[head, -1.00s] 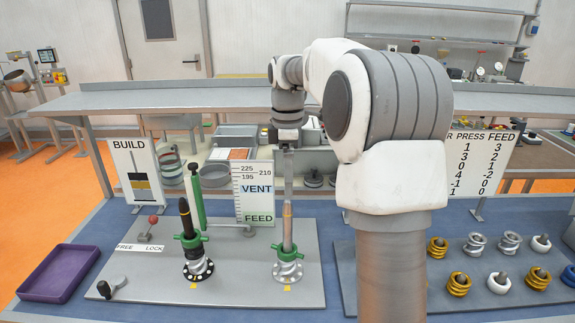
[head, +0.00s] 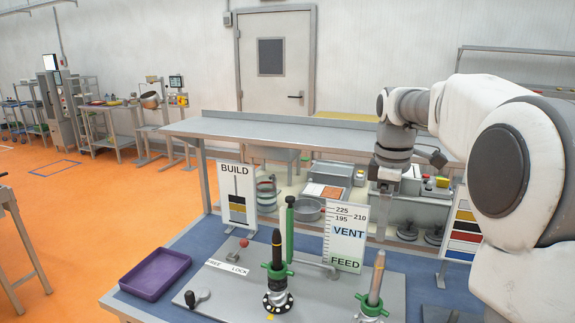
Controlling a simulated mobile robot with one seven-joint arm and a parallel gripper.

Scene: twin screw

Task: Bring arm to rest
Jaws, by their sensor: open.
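My arm comes in from the right edge, with a large white and grey link close to the camera and the wrist bent downward. My gripper (head: 381,232) points down above and behind the right screw post (head: 375,284). Its jaws are open and seen edge-on, and I see nothing held in them. The left screw post (head: 276,262) has a dark shaft, a green collar and a dark base with light dots. The right post has a paler shaft and a green collar; its base is cut off by the bottom edge.
A purple tray (head: 155,273) lies at the bench's left. A BUILD sign (head: 237,195) and a VENT/FEED sign (head: 346,235) stand behind the posts. A green column (head: 289,229) and a FREE/LOCK lever (head: 243,243) stand nearby. A grey shelf (head: 300,130) spans behind. Orange floor is free at left.

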